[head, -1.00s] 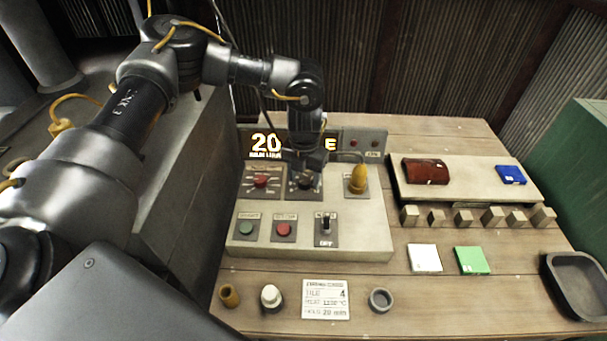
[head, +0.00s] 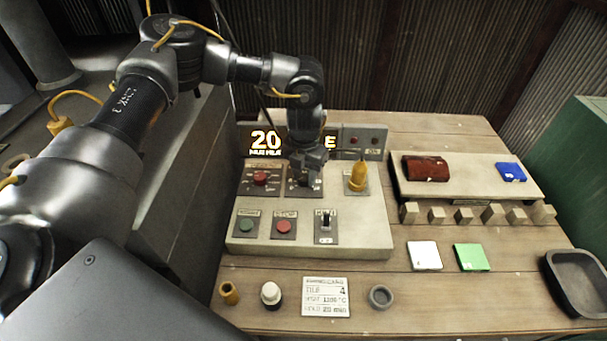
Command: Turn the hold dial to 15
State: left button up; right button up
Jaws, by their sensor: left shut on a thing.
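The control panel (head: 375,223) stands on the wooden bench. Its display (head: 265,141) reads 20 on the left and shows an E on the right, with the middle hidden by my left arm. My left gripper (head: 305,177) points down at the right-hand dial (head: 305,189) below the display and is shut on its knob. The gripper covers most of that dial, so its pointer and label cannot be read. A second dial with a red knob (head: 261,178) sits to its left. My right gripper is not in view.
The panel also has a yellow knob (head: 358,177), a green button (head: 246,226), a red button (head: 284,227) and a toggle switch (head: 326,224). A printed card (head: 326,297) lies in front. A dark tray (head: 580,285) is at the right.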

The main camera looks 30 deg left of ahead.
pick_arm(q)
jog(key=m+b, duration=0.2)
jog(key=m, duration=0.3)
jog(key=shift+f+m, duration=0.1)
jog(key=shift+m, duration=0.3)
jog(key=m+b, duration=0.1)
jog(key=m, duration=1)
jog(key=shift+m+b, duration=0.35)
jog(key=shift+m, duration=0.05)
jog(key=m, duration=0.5)
jog(key=shift+m, duration=0.4)
jog(key=o, duration=1)
jog(key=shift+d, duration=0.1)
